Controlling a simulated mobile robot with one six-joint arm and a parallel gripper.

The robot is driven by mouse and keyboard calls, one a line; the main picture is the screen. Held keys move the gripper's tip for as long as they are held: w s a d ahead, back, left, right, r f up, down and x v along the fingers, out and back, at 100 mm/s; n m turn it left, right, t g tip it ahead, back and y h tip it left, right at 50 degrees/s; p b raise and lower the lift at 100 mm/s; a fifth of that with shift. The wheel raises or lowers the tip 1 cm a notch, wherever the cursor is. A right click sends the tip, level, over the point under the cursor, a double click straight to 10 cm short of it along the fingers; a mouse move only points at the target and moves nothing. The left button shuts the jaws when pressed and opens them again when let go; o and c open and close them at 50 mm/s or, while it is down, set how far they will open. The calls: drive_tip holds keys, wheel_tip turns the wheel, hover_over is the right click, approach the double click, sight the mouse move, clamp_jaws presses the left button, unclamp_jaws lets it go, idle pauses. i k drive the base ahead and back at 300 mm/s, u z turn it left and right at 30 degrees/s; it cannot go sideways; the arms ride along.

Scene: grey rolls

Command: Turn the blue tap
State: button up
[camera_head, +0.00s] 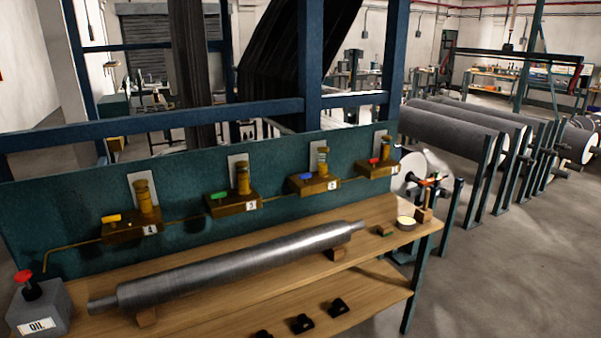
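The blue tap (306,177) is a small blue handle on a brass block (318,186) labelled 2, fixed to the green back panel. It is the third block from the left, with a brass fitting rising behind the handle. A brass pipe runs between the blocks. A yellow tap (111,218), a green tap (218,195) and a red tap (374,161) sit on the neighbouring blocks. My gripper is not in view.
A metal roller (235,263) lies on wooden supports along the wooden bench (385,213), in front of the taps. An oil box (42,310) with a red knob stands at the left. A round tin (406,223) sits at the right end.

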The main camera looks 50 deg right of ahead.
sight(304, 177)
drive_tip(key=z, duration=0.05)
drive_tip(key=i, duration=0.9)
drive_tip(key=u, duration=0.05)
